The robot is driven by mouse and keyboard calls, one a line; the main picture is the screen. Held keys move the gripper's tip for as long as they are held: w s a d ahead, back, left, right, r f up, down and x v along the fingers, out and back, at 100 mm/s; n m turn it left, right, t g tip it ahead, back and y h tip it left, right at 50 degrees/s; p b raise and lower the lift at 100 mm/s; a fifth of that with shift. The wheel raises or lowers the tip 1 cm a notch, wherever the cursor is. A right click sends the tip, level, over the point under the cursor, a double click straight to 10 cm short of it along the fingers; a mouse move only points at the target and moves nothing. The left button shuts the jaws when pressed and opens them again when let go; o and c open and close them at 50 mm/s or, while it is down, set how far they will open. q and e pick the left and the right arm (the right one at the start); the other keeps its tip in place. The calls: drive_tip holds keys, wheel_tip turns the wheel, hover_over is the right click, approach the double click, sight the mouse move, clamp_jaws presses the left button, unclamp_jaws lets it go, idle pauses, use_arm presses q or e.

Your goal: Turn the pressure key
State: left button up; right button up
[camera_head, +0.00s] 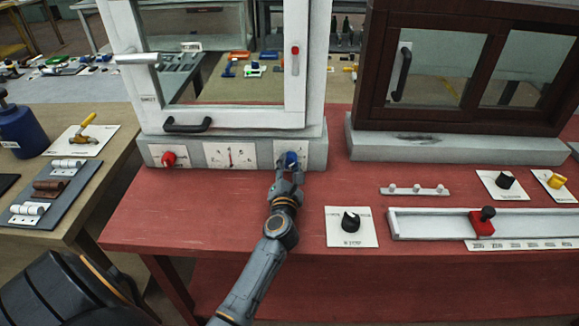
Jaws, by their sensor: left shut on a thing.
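A blue knob (291,158) sits on a white plate on the front of the grey base under the white window frame. I take this knob to be the pressure key; its label is too small to read. My left gripper (290,168) is shut on the blue knob, reaching up to it from below. The fingers hide the lower part of the knob. A white gauge plate (229,155) with a needle is to its left, and a red knob (169,159) is further left. My right gripper is not in view.
The red table (230,210) is clear left of my arm. A black knob on a white plate (350,222) lies right of my arm. A white rail (440,222) with a red slider (482,222) is further right. A dark brown window frame (465,122) stands at the back right.

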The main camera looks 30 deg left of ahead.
use_arm(q)
drive_tip(key=m+p, duration=0.1)
drive_tip(key=p, duration=0.1)
drive_tip(key=m+p, duration=0.2)
drive_tip(key=shift+r+m, duration=0.25)
drive_tip(key=shift+m, duration=0.05)
drive_tip(key=m+p, duration=0.3)
drive_tip(key=shift+f+m+p, duration=0.2)
drive_tip(key=shift+m+p, duration=0.6)
drive_tip(key=shift+m, duration=0.2)
drive_tip(key=shift+g, duration=0.3)
drive_tip(key=o, duration=1.1)
drive_tip(key=shift+o, duration=0.2)
drive_tip(key=shift+s+d, duration=0.1)
drive_tip(key=shift+d, duration=0.05)
drive_tip(key=v, duration=1.1)
drive_tip(key=shift+s+d, duration=0.15)
drive_tip(key=shift+s, duration=0.2)
